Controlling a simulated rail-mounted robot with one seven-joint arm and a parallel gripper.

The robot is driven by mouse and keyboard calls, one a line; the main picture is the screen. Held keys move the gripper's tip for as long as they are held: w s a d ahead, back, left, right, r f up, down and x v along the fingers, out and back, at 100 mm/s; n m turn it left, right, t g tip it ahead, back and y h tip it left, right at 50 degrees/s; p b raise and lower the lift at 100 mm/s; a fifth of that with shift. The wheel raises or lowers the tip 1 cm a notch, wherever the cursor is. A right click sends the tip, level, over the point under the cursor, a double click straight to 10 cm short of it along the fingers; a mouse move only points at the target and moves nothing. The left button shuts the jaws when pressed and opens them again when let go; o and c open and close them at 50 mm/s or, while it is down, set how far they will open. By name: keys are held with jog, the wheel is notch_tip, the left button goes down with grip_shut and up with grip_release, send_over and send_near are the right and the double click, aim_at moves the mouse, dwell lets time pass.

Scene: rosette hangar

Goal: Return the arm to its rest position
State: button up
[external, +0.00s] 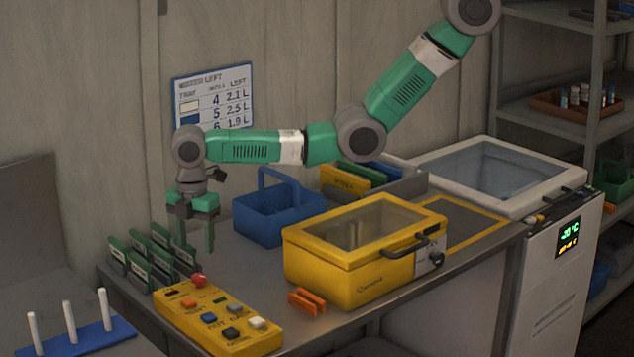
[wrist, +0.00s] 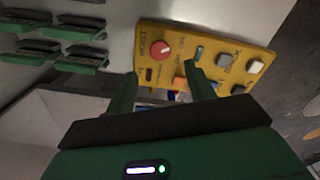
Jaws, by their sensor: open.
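My gripper (external: 196,240) hangs pointing down over the left part of the metal bench, beside the green rack pieces and behind the yellow button panel. My arm reaches across from the upper right with its elbow bent. In the wrist view my gripper (wrist: 165,90) has its two green fingers apart, with nothing held between them. The yellow button panel (external: 180,320), with a red knob and several coloured buttons, lies beyond the fingertips in the wrist view (wrist: 210,40). Whether the fingertips touch anything below is hard to tell.
Green rack pieces (external: 150,258) stand left of my gripper. A blue handled basket (external: 275,215) stands to its right, then a yellow lidded box (external: 350,282). An orange clip-like piece (external: 307,300) lies in front of the box. A white chest (external: 495,170) stands at right.

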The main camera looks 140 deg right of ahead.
dwell(0.5)
